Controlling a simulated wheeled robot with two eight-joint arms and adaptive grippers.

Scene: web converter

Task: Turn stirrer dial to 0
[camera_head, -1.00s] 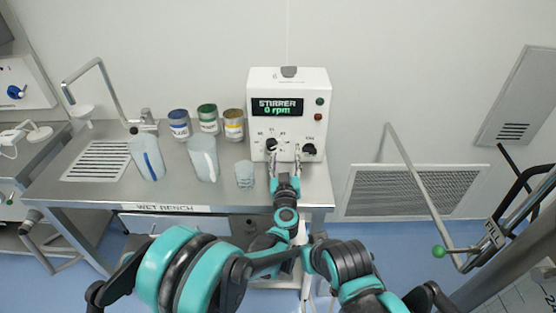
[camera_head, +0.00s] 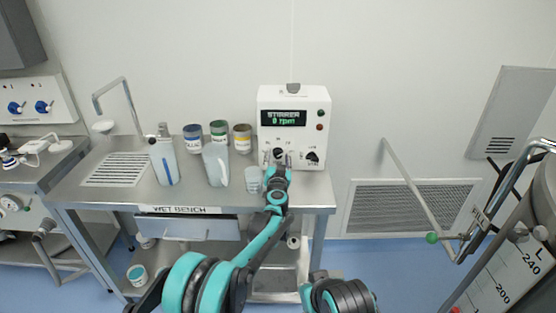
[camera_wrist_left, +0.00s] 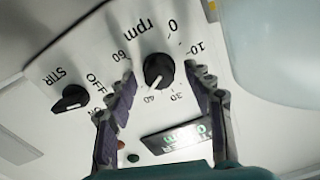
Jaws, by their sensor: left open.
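The white stirrer box (camera_head: 265,120) stands at the back right of the bench; its display (camera_head: 283,118) reads "STIRRER 0 rpm". Its black rpm dial (camera_head: 278,153) is the left of two knobs, and shows in the left wrist view (camera_wrist_left: 158,71), where the panel appears upside down. The dial's white mark points to the lower left there, near what looks like 40, away from the 0 label. My left gripper (camera_head: 278,158) is open, with one finger on each side of the dial; contact cannot be told. My right gripper is not in view.
The STIR on/off knob (camera_head: 312,157) sits right of the dial; it also shows in the left wrist view (camera_wrist_left: 70,99). A clear beaker (camera_head: 253,180), a jug (camera_head: 216,165) and several labelled cans (camera_head: 242,138) stand left of the box on the wet bench (camera_head: 110,195).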

